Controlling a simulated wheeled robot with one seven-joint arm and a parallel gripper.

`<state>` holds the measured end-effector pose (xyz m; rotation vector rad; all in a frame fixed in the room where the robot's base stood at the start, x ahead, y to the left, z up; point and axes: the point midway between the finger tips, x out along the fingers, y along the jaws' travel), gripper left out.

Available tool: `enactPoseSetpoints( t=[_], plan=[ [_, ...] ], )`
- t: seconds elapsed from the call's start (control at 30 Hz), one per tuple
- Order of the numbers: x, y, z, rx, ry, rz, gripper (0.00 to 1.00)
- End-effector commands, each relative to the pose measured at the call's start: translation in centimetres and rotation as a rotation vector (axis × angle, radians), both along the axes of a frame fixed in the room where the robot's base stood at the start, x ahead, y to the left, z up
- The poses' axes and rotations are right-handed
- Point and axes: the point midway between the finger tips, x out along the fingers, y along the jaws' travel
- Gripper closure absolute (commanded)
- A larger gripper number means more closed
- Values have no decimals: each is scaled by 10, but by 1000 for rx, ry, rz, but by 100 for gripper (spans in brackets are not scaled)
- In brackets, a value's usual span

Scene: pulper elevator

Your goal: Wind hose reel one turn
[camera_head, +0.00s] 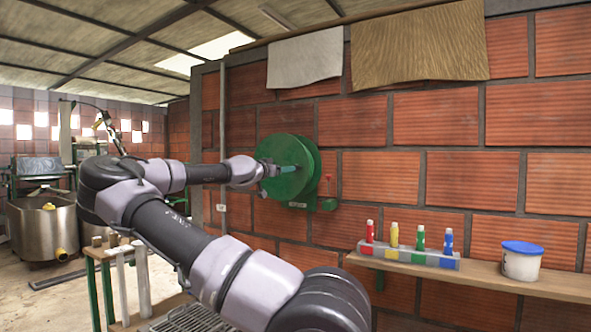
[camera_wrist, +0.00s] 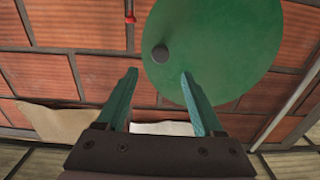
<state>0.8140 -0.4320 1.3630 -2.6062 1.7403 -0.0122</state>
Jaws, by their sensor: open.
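The green hose reel (camera_head: 292,145) is mounted on the brick wall, its round face toward my gripper. In the wrist view the green disc (camera_wrist: 225,45) fills the upper right, with a short dark crank knob (camera_wrist: 160,53) near its left edge. My gripper (camera_wrist: 159,76) is open, its two teal fingers pointing at the disc. The knob shows between and just beyond the fingertips, with no visible grip on it. In the head view my gripper (camera_head: 279,167) is in front of the reel face, and I cannot make out the knob there.
A wooden shelf (camera_head: 500,277) on the right holds several coloured bottles in a rack (camera_head: 410,257) and a white tub (camera_head: 521,262) with a blue lid. Sacks (camera_head: 420,45) hang above. A small red-handled fitting (camera_head: 328,178) is right beside the reel. A wooden stand (camera_head: 104,252) is lower left.

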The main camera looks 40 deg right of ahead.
Motion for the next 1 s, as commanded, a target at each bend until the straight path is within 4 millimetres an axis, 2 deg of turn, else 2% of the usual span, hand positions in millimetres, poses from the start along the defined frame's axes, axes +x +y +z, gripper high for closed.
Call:
enactPoseSetpoints(
  t=[0.3,0.5,0.7,0.97,1.0],
  plan=[
    [22,-55,0,1,-1,-2,31],
    [34,-83,0,1,-1,-2,31],
    [39,-93,-1,2,0,-1,31],
    [39,-94,-1,2,0,-1,31],
    [39,-94,-1,2,0,-1,46]
  ],
)
